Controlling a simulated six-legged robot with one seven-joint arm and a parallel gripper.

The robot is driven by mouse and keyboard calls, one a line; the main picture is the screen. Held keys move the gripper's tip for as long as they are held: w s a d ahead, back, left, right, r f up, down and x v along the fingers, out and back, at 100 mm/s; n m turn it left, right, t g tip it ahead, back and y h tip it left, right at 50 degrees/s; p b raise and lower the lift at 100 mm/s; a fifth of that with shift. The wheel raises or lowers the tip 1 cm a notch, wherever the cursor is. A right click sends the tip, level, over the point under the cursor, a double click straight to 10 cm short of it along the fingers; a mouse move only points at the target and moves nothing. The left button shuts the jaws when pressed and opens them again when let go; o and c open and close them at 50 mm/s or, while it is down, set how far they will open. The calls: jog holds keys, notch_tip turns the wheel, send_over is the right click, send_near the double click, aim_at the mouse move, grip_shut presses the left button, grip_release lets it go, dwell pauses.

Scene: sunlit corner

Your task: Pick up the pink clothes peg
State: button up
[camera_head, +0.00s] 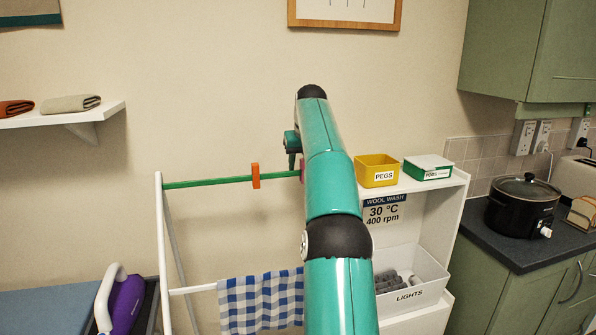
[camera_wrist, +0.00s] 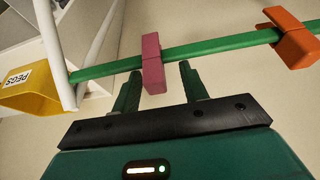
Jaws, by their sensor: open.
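The pink clothes peg (camera_wrist: 152,54) is clipped on a green rail (camera_wrist: 208,47) in the wrist view. In the head view only a pink sliver (camera_head: 302,171) shows beside my arm, which hides the rest. My gripper (camera_wrist: 159,76) is open in the wrist view, its two green fingers pointing toward the rail. The lower end of the pink peg appears between the fingertips, with a gap to each side. I cannot tell whether either finger touches it. In the head view my gripper (camera_head: 292,150) is partly hidden by the arm, above the rail.
An orange peg (camera_head: 255,175) is on the same rail to the left, and shows right in the wrist view (camera_wrist: 294,40). A yellow PEGS box (camera_head: 377,171) and a green-and-white box (camera_head: 428,167) stand on the white shelf unit. A checked cloth (camera_head: 261,302) hangs below.

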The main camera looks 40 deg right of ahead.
jog(key=shift+f, duration=0.2)
jog(key=shift+s+d+f, duration=0.1)
jog(key=shift+s+d, duration=0.05)
jog(key=shift+d, duration=0.1)
jog(key=shift+w+a+f, duration=0.1)
jog(key=shift+w+a, duration=0.1)
jog(key=shift+w, duration=0.05)
jog(key=shift+s+d, duration=0.1)
jog(key=shift+c, duration=0.4)
grip_shut()
